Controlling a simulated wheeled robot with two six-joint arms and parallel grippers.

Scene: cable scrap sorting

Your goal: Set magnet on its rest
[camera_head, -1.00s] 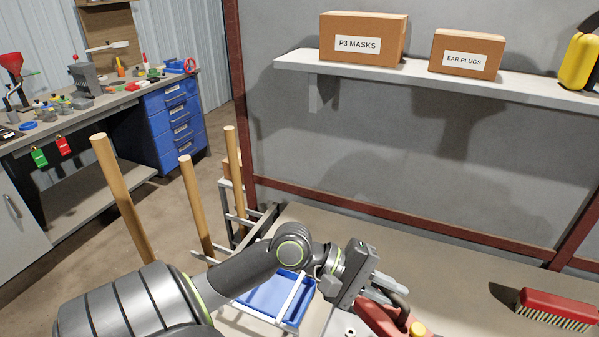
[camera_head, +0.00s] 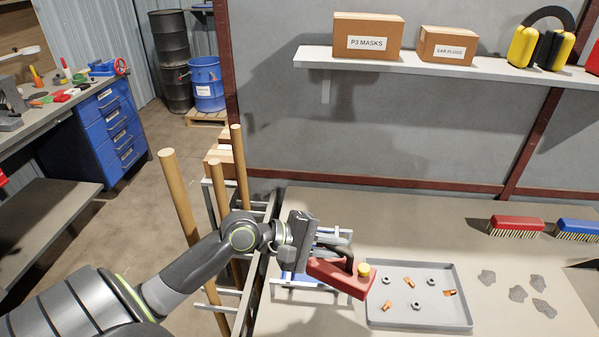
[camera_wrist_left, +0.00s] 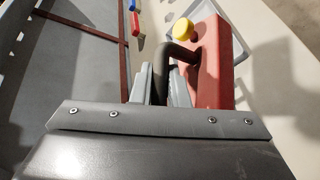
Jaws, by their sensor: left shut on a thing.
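The magnet (camera_head: 340,277) is a red block with a black handle and a yellow knob. My left gripper (camera_head: 328,252) is shut on the black handle and holds the magnet beside the left edge of a grey tray (camera_head: 458,296). In the left wrist view, the handle (camera_wrist_left: 163,75) sits between the two fingers, with the red block (camera_wrist_left: 214,65) to the right. I cannot tell from these views whether the magnet touches anything below. My right gripper is not in view.
The tray holds several nuts and copper pieces. Grey scraps (camera_head: 517,293) lie right of it. A red brush (camera_head: 515,223) and a blue brush (camera_head: 577,227) lie at the back right. Wooden posts (camera_head: 180,195) stand left of the table. A shelf (camera_head: 450,68) runs above.

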